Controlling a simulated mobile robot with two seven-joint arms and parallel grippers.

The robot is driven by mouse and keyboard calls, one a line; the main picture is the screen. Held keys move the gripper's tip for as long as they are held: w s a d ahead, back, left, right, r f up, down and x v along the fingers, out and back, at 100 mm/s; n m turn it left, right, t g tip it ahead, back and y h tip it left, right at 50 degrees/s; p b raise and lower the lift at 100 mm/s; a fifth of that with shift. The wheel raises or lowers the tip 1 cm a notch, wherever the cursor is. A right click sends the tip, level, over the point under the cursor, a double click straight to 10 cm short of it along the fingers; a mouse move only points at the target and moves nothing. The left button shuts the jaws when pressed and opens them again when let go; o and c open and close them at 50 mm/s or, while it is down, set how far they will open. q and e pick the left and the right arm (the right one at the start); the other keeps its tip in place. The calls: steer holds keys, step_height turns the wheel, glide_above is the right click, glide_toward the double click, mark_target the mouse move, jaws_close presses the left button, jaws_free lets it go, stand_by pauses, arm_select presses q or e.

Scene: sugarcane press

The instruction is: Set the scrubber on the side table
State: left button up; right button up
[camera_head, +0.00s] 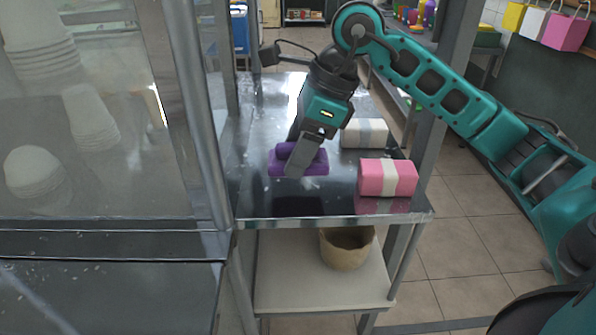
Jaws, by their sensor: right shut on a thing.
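The purple scrubber (313,163) is at the side table's metal top (270,206), left of the middle. My right gripper (300,160) reaches down from above and is shut on the scrubber, with a finger across its front. A dark reflection shows on the shiny top in front of the scrubber. I cannot tell whether the scrubber touches the surface or is just above it. My left gripper is not in view.
A pink block with a white band (372,178) and a white block with a grey band (364,133) sit right of the scrubber. A basket (346,248) stands on the lower shelf. A metal post and glass cabinet (95,130) bound the left.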

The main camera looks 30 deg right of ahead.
steer(key=shift+f, duration=0.4)
step_height(320, 180, down, 3)
steer(key=shift+f+b, duration=0.15)
steer(key=shift+b, duration=0.15)
steer(key=o, duration=0.6)
steer(key=shift+f, duration=0.2)
steer(key=shift+c, duration=0.2)
steer(key=o, duration=0.5)
steer(key=shift+r, duration=0.1)
steer(key=shift+c, duration=0.2)
